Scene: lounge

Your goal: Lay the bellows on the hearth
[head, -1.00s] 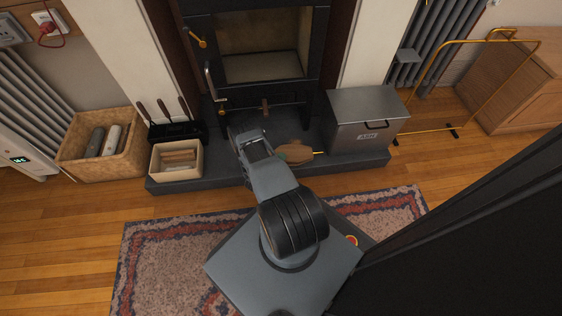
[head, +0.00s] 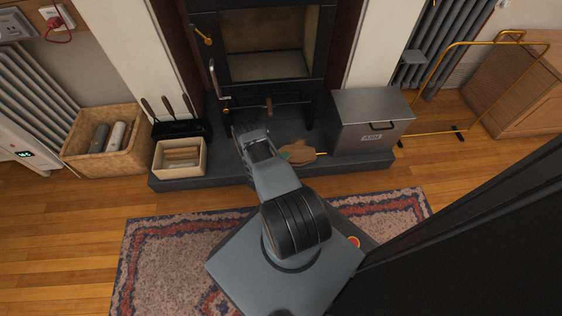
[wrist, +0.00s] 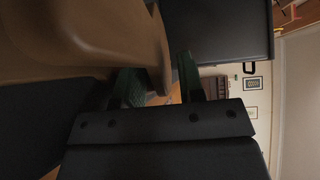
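The bellows (head: 301,154), tan with a brass-coloured nozzle pointing right, are at the front of the dark stone hearth (head: 230,172), left of the ash box. They look to be resting on the hearth, though their underside is hidden. My gripper (head: 284,156) is at their left end, partly hidden by my arm. In the wrist view the bellows (wrist: 80,35) fill the upper left, very close. The green fingers of my gripper (wrist: 160,85) stand apart, with the bellows' edge reaching between them and a narrow gap beside the right finger.
A metal ash box (head: 368,122) stands on the hearth at right. The stove (head: 268,60) is behind. A tool holder (head: 182,129) and a small box (head: 180,158) stand at left, beside a log basket (head: 104,145). A patterned rug (head: 160,250) lies in front.

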